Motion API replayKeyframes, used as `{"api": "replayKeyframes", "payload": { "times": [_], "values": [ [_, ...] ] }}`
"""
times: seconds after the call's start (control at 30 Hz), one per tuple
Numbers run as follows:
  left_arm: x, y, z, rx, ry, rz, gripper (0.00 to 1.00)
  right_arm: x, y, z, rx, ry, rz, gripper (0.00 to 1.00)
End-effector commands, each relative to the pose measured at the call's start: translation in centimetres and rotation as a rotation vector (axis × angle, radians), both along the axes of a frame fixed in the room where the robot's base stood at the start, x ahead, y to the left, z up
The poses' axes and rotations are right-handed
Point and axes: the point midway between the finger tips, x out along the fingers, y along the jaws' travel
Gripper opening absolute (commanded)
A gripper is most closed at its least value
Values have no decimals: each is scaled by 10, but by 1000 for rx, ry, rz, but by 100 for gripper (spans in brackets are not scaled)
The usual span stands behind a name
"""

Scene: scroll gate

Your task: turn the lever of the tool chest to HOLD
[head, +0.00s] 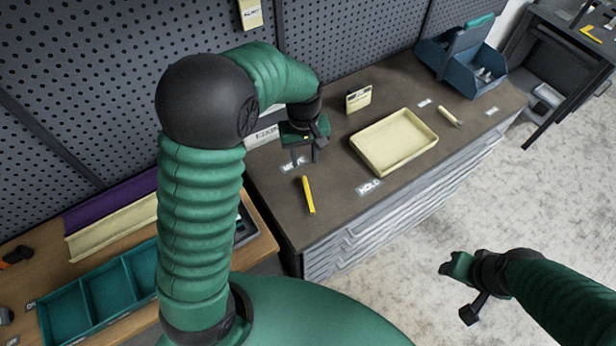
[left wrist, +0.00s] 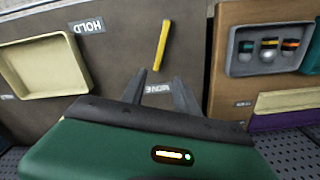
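The tool chest (head: 335,225) has a dark top and grey drawers. A slim yellow bar, which looks like the lever (head: 308,195), lies on its top; how it is mounted is too small to tell. Its far end points toward the MOVE label (head: 293,163). The HOLD label (head: 369,187) is to its right. My left gripper (head: 305,158) is open and empty above the MOVE label. In the left wrist view the lever (left wrist: 162,45) lies just beyond my left fingertips (left wrist: 159,78), apart from them. My right gripper (head: 460,285) is over the floor, away from the chest.
A blue bin (head: 462,62) stands at the chest's far end. A wooden bench (head: 30,262) with teal trays is at the left. A pegboard wall (head: 80,60) rises behind.

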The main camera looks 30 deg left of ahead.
Motion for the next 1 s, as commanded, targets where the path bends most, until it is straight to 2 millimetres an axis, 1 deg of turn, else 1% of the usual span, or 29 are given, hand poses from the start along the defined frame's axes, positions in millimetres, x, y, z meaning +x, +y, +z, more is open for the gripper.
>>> {"api": "replayKeyframes", "payload": {
  "times": [0.1,0.3,0.4,0.5,0.6,0.7,0.9,0.93,1.0],
  "values": [
    [2,0,-32,-1,11,0,36,0,0,5,0,0,0,49],
    [3,0,-86,-1,12,-1,36,0,0,13,0,0,0,49],
    [3,0,-109,0,10,-1,36,0,0,16,0,-1,0,49],
    [2,0,-127,0,6,-1,36,0,0,18,0,-1,0,49],
    [2,0,-137,0,4,-1,36,0,0,19,0,-1,0,49],
    [3,0,-142,0,3,-1,36,0,0,19,0,0,0,49],
    [5,0,-143,0,4,-2,36,0,0,19,0,0,0,49],
    [5,0,-143,0,4,-2,34,0,0,19,0,0,0,49],
    [5,0,-143,0,4,-2,25,0,0,19,0,0,0,49]
  ]
}}
